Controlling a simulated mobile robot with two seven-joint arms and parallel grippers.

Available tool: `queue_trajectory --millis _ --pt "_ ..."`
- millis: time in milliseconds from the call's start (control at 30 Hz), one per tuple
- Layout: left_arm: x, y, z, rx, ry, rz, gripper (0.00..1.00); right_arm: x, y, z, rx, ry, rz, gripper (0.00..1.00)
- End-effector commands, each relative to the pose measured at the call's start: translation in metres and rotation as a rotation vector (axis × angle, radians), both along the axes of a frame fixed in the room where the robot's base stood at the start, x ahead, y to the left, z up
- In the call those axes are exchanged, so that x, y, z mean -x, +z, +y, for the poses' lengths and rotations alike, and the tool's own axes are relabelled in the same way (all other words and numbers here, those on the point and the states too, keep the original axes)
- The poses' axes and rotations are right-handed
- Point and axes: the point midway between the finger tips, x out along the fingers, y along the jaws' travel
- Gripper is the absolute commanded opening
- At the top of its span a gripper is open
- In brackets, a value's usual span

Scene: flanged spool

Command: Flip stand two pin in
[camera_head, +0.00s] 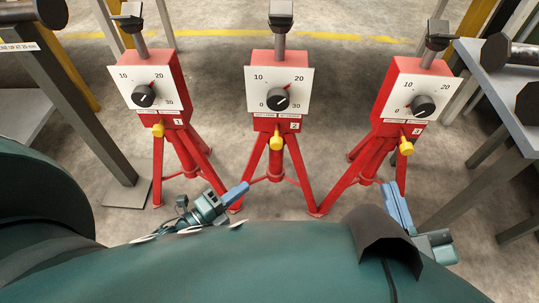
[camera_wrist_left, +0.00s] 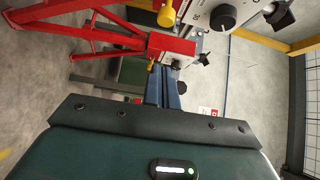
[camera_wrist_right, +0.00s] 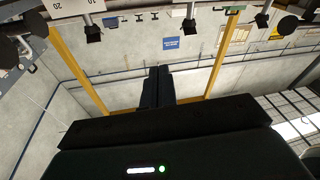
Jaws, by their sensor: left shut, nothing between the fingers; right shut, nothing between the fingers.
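Stand two (camera_head: 280,90) is the middle of three red tripod stands. Whether the pin is fully seated I cannot tell. My left gripper (camera_head: 237,194) is shut and empty, below and left of the pin and apart from it. A yellow knob (camera_wrist_left: 166,13) on a red stand shows in the left wrist view. My right gripper (camera_head: 396,207) is shut and empty, low in front of stand three.
Stand one (camera_head: 150,85) and stand three (camera_head: 413,92) flank stand two, each with a yellow pin. A grey table (camera_head: 500,90) with dark flanged spools (camera_head: 510,52) is at right. A grey post (camera_head: 75,95) stands at left. Open floor lies between the tripods.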

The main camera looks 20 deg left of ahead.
Motion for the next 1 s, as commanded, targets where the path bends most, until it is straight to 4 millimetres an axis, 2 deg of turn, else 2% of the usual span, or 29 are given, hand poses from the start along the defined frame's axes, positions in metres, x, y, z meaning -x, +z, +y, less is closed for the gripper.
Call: queue_trajectory --millis 167,500,700,1000 --pt "-0.024 -0.001 -0.013 0.003 -0.001 -0.005 0.0 -0.001 -0.003 0.001 -0.017 0.005 -0.002 0.0" --pt "-0.087 -0.002 -0.048 0.002 -0.001 -0.004 0.0 -0.001 -0.01 0.004 -0.071 0.022 0.01 0.0" --pt "-0.113 -0.002 -0.039 0.0 -0.001 -0.002 0.0 -0.002 -0.003 0.007 -0.104 0.037 -0.005 0.0" --pt "-0.123 0.0 -0.035 0.002 0.0 0.001 0.0 -0.001 0.001 0.007 -0.117 0.047 -0.009 0.0"
